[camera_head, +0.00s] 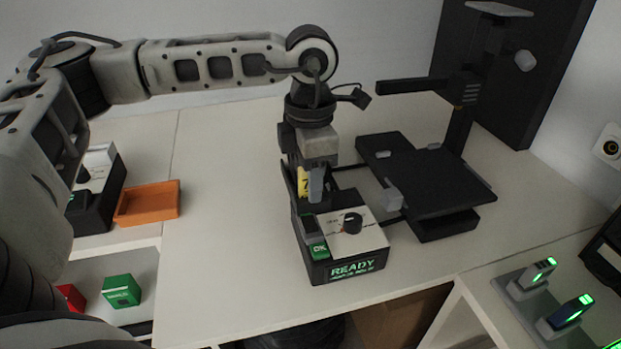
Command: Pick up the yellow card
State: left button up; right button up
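A yellow card (303,180) with a dark mark shows at the back left of a black box with a white top (348,240). The box has a black knob, a green OK button and a lit READY sign. My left gripper (308,192) points down right at the card, above the back left of the box. The card's yellow face shows beside a grey finger. I cannot tell whether the fingers touch it or whether they are closed. The card's lower end is hidden. My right gripper is out of view.
A black machine (430,180) with a flat bed and upright post stands right of the box. An orange tray (148,203) lies at the left beside another black box (100,205). Green (121,290) and red (70,297) blocks sit lower left. The tabletop between is clear.

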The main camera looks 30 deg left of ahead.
pick_arm(q)
grip_shut()
jog(key=shift+r, duration=0.1)
jog(key=shift+r, duration=0.5)
jog(key=s+d+r+b, duration=0.2)
jog(key=s+d+r, duration=0.3)
jog(key=s+r, duration=0.7)
jog(key=shift+s+b, duration=0.3)
jog(key=shift+s, duration=0.3)
jog(key=shift+f, duration=0.1)
